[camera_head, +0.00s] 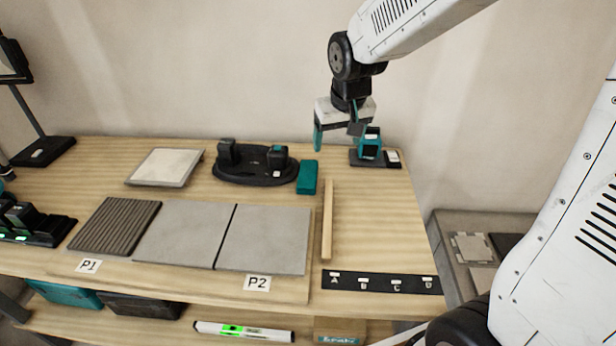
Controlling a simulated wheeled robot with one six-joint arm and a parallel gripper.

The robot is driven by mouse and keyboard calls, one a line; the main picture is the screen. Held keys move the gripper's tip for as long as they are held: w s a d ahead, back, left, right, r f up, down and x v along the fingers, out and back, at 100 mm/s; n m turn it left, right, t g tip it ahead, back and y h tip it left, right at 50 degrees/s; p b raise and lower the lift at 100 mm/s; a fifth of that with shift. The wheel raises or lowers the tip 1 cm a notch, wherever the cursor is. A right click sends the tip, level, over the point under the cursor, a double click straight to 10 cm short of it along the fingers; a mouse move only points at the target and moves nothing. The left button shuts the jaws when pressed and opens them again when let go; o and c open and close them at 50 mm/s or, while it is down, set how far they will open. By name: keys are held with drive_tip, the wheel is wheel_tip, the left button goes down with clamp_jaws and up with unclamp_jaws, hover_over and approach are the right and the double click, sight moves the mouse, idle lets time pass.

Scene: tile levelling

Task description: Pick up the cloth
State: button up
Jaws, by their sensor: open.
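A small teal rectangular piece (307,177), which looks like the folded cloth, lies on the wooden table right of the round black tray. No other thing in view looks more like a cloth. My gripper (338,141) hangs above the back of the table, pointing down, with its teal fingers apart and nothing seen between them. It is up and to the right of the teal piece, not touching it. The right finger partly overlaps the teal device behind it.
The teal device (369,143) stands on a black base at the back right. The round black tray (231,176) holds dark items. Grey tiles (265,239), a ribbed tile (115,226) and a wooden strip (327,220) lie in front. The right table part (380,220) is clear.

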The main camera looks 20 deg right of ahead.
drive_tip(key=t, duration=0.1)
approach(308, 173)
drive_tip(key=shift+w+d, duration=0.15)
drive_tip(key=shift+w, duration=0.2)
drive_tip(key=x, duration=0.8)
drive_tip(key=shift+s+f, duration=0.2)
drive_tip(key=shift+f, duration=0.1)
drive_tip(key=shift+f, duration=0.1)
drive_tip(key=c, duration=0.6)
